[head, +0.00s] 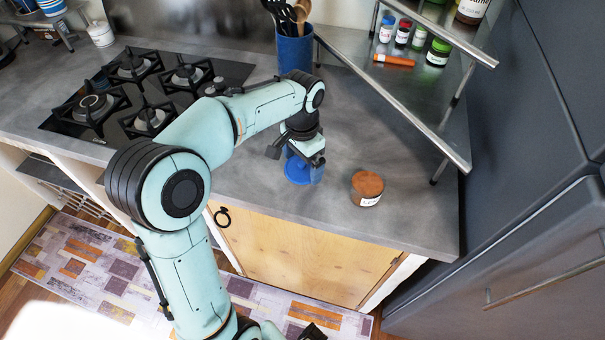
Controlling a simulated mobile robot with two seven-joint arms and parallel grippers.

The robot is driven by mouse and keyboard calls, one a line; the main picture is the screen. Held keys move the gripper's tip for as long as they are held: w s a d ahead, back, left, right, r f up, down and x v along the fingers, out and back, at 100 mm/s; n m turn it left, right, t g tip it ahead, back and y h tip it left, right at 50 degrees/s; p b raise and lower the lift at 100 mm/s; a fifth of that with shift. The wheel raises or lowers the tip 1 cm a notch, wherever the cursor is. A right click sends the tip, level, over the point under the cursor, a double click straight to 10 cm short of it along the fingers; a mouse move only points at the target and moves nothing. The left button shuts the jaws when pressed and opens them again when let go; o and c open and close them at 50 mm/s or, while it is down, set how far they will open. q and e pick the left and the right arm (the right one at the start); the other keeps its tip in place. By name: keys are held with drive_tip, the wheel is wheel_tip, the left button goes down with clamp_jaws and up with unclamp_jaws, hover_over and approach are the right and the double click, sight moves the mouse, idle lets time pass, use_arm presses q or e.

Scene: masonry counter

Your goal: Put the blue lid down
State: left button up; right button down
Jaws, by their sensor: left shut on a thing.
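The blue lid (296,171) is a round blue piece at the counter's front part, right below my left gripper (306,158). The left gripper points down and is shut on it, though the fingers hide part of the contact. More blue shows just right of and behind the lid, and I cannot tell whether it is a separate container. I cannot tell whether the lid touches the surface under it. A dark piece at the bottom edge may be my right gripper (313,332), mostly cut off, its jaws unclear.
A blue utensil holder (294,50) stands at the back, a gas hob (140,95) at left.

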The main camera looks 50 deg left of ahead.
sight(303, 166)
use_arm(q)
drive_tip(key=shift+f+b, duration=0.3)
drive_tip(key=shift+f, duration=2)
drive_tip(key=shift+f, duration=0.15)
drive_tip(key=o, duration=0.6)
drive_tip(key=shift+r, duration=0.45)
wheel_tip(303, 166, up, 12)
drive_tip(key=shift+f+p, duration=0.25)
drive_tip(key=shift+p, duration=0.75)
